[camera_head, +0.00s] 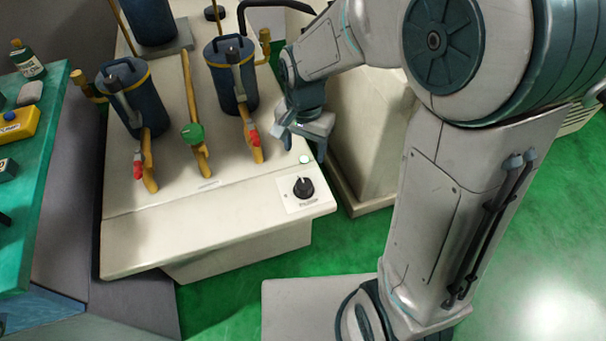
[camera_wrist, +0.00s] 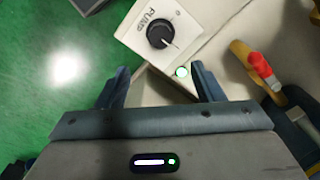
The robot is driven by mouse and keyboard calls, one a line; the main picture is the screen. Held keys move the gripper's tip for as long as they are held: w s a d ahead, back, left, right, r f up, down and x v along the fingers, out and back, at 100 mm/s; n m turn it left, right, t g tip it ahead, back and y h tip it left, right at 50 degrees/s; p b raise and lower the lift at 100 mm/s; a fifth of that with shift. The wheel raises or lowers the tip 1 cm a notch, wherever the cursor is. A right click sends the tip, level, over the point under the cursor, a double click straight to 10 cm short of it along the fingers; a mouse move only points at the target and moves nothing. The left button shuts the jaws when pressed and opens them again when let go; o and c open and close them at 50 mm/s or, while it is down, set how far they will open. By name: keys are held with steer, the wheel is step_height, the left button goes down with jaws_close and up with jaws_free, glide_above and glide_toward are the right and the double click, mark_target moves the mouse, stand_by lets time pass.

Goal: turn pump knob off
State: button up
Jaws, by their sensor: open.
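The pump knob (camera_head: 303,187) is a round black dial with a pale pointer line, on a light panel at the front right corner of the cream machine top. In the wrist view the pump knob (camera_wrist: 160,34) sits beyond my fingertips, beside the printed word "PUMP", its pointer toward the lower right. My gripper (camera_head: 297,137) is open and empty, above the machine's right edge behind the knob. In the wrist view my gripper (camera_wrist: 158,82) has both fingers apart, not touching the knob.
Dark blue canisters (camera_head: 231,76) with yellow pipes stand behind, with red-handled valves (camera_head: 253,136) and a green-handled valve (camera_head: 193,134). A teal bench (camera_head: 42,180) with small items is at left. The machine top's front left is clear.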

mark_target(304, 183)
step_height(304, 183, down, 14)
steer(key=shift+b, duration=0.7)
steer(key=c, duration=1)
